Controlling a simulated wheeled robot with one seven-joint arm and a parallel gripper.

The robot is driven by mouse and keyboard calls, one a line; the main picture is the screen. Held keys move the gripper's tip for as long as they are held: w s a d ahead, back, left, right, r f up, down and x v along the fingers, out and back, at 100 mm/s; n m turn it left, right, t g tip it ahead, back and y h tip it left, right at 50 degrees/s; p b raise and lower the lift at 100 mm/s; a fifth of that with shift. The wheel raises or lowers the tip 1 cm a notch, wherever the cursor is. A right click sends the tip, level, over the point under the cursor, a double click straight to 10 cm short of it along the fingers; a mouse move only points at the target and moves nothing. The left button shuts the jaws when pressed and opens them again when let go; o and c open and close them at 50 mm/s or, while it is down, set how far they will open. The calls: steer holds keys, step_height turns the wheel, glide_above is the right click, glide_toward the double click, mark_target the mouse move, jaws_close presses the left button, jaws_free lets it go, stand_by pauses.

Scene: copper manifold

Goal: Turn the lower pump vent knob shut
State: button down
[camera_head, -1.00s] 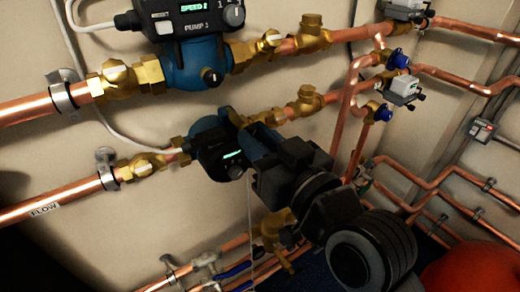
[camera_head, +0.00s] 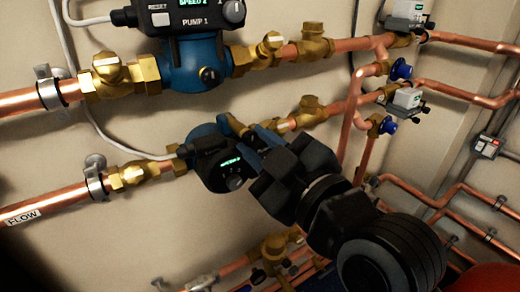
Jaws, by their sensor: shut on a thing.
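The lower pump (camera_head: 205,131) has a blue body and a black control head (camera_head: 222,166) with a lit green display. It sits in the lower copper line.
The upper pump (camera_head: 193,64), with its own dark vent knob (camera_head: 208,75), is close above. Brass valves (camera_head: 129,175) flank the lower pump. Copper pipes and blue-capped fittings (camera_head: 388,125) stand to the right. More pipework and a brass valve (camera_head: 274,247) lie below.

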stand_by(0.5)
steer(key=c, duration=0.9)
jaws_free()
steer(key=shift+b+v, duration=0.45)
steer(key=shift+v, duration=3.5)
steer(key=s+d+f+m+h+p, duration=0.2)
steer(key=s+d+f+m+h, duration=0.4)
steer(key=s+d+f+m, duration=0.5)
steer(key=s+d+f+m+h, duration=0.1)
steer(key=s+d, duration=0.1)
steer(key=s, duration=0.4)
steer(key=s+d+f+m+h+p, duration=0.1)
steer(key=s+d, duration=0.1)
steer(key=s, duration=0.4)
steer(key=s+d+f+h, duration=0.2)
steer(key=s+d, duration=0.1)
steer(key=s, duration=0.4)
steer(key=shift+d+m+p, duration=0.1)
steer(key=shift+m+p, duration=0.2)
steer(key=shift+m, duration=0.1)
